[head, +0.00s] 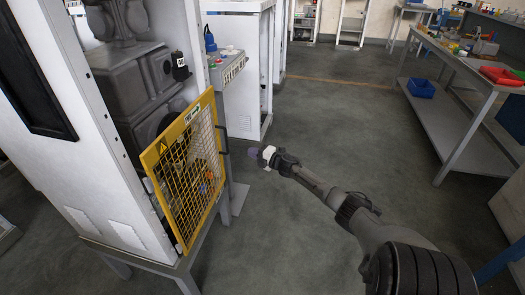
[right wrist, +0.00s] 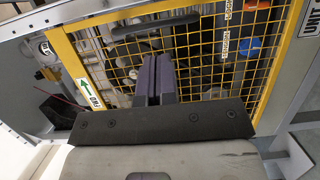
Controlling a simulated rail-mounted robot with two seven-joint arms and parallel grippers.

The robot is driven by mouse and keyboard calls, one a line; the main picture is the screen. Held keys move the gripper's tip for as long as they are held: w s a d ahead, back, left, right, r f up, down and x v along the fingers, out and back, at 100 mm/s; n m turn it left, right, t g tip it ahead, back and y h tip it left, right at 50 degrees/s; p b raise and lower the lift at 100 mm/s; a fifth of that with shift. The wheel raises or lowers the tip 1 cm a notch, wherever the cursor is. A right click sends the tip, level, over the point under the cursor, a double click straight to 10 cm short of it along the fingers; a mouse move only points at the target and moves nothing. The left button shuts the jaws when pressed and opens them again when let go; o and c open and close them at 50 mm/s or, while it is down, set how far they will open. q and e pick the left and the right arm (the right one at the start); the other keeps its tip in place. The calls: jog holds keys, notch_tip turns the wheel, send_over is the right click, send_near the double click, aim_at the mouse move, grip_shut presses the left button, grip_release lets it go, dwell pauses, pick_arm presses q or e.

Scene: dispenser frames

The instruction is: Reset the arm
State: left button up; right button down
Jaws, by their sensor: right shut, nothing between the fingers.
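My right arm (head: 325,192) reaches in from the lower right of the head view. Its gripper (head: 253,152) is at the right side of the yellow mesh door, a little apart from it in the picture. In the right wrist view the two dark fingers (right wrist: 158,78) are together with nothing between them. Behind them is the yellow-framed mesh door (right wrist: 205,60), with a dark handle (right wrist: 155,26) above the fingertips. I cannot tell whether the fingers touch the door. My left gripper does not show.
The mesh door (head: 165,150) stands on a grey machine cabinet (head: 62,90) at left. A workbench (head: 455,60) with a red tray (head: 500,75) and a blue bin (head: 421,87) stands at right. The floor (head: 330,110) between them is clear.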

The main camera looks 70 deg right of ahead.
jog(key=v, duration=0.2)
jog(key=p+v, duration=0.1)
jog(key=shift+s+d, duration=0.1)
jog(key=shift+s, duration=0.35)
